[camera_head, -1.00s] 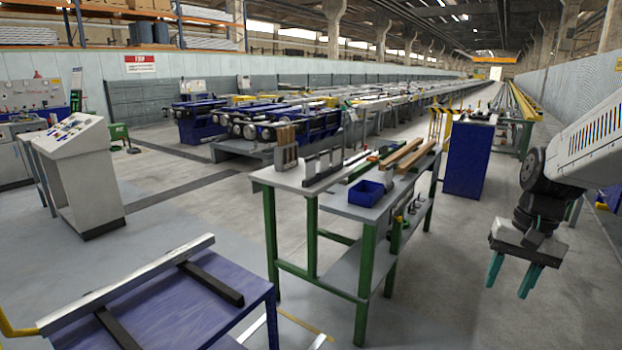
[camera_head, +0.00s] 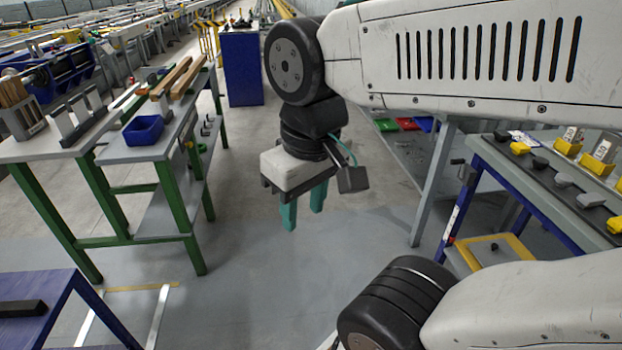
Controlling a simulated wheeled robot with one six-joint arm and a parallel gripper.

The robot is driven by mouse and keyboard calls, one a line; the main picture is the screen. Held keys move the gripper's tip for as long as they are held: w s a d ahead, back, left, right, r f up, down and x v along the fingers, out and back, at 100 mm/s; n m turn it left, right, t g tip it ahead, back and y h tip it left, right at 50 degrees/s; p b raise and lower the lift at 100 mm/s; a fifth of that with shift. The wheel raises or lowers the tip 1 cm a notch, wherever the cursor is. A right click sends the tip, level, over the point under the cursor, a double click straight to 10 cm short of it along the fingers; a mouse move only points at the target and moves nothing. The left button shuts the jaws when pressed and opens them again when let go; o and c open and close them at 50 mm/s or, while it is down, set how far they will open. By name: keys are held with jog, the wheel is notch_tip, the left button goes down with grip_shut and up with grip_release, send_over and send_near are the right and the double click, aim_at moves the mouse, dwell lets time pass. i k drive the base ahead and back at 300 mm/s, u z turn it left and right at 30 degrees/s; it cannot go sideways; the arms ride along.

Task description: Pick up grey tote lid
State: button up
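My gripper (camera_head: 303,208) hangs in mid-air near the middle of the head view, with its two teal fingers pointing down. The fingers are apart with nothing between them, and the floor shows below. I cannot pick out a grey tote lid for certain in this view. My arm covers part of the right side, so things behind it are hidden.
A green-legged workbench (camera_head: 140,155) at left carries a blue bin (camera_head: 143,130) and wooden bars. A blue table (camera_head: 52,312) is at lower left. A blue-framed bench (camera_head: 540,190) at right holds yellow and grey pieces. Open floor (camera_head: 260,265) lies between.

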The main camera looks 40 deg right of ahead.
aim_at(492, 251)
jog(key=z, duration=1)
jog(key=k, duration=0.6)
jog(key=z, duration=0.35)
jog(key=i, duration=0.9)
